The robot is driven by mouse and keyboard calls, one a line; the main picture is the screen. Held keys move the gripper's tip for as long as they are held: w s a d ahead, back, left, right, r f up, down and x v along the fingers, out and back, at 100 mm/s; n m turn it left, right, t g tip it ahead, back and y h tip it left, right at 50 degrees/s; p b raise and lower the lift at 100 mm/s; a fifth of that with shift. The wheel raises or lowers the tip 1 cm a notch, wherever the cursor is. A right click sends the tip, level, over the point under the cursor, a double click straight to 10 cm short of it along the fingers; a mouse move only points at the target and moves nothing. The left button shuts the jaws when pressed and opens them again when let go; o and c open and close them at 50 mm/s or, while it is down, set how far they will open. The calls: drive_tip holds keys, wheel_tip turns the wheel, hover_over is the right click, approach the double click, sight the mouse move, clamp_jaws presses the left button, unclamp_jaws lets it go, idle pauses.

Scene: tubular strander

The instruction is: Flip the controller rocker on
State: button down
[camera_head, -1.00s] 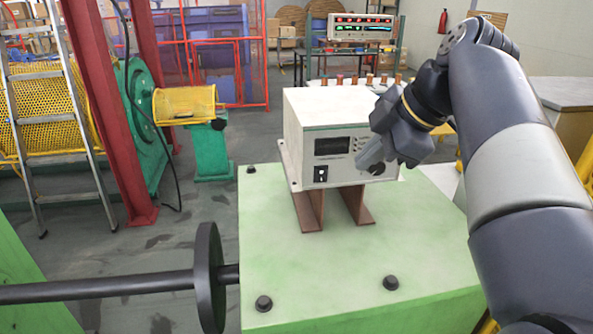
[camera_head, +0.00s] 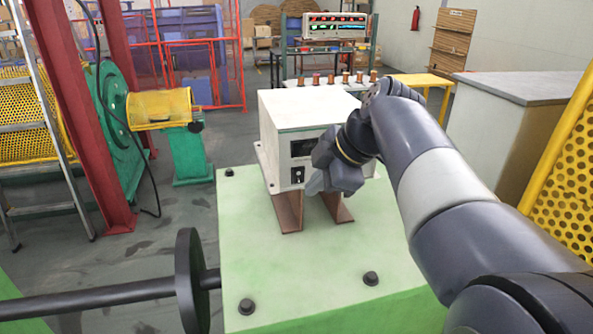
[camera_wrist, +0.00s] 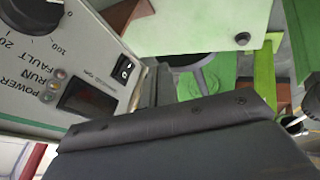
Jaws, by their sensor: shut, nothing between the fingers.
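The controller is a white box (camera_head: 300,110) on brown steel feet on top of the green machine block. Its black rocker (camera_head: 297,174) sits low at the left of the front panel, under a dark display. In the wrist view the rocker (camera_wrist: 124,70) is a small black switch with white marks, beside the dark display (camera_wrist: 88,101). My gripper (camera_head: 314,186) is shut and empty, just right of the rocker and in front of the panel. In the wrist view the gripper body fills the lower middle. I cannot tell whether the fingertips touch the panel.
The green block (camera_head: 300,255) carries black bolts and is otherwise clear in front of the controller. A black shaft with a disc (camera_head: 190,280) runs at the lower left. A grey-topped cabinet (camera_head: 510,130) and a yellow perforated guard (camera_head: 565,180) stand at the right.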

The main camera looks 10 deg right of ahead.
sight(296, 181)
drive_tip(key=w, duration=0.1)
drive_tip(key=w+f+p, duration=0.1)
drive_tip(key=w, duration=0.2)
drive_tip(key=shift+w+a+f, duration=0.25)
drive_tip(key=shift+w, duration=0.05)
drive_tip(key=shift+f, duration=0.1)
drive_tip(key=shift+w+t+b, duration=0.15)
drive_tip(key=shift+t+b, duration=0.15)
drive_tip(key=shift+b, duration=0.5)
drive_tip(key=shift+r+p, duration=0.5)
drive_tip(key=shift+r, duration=0.4)
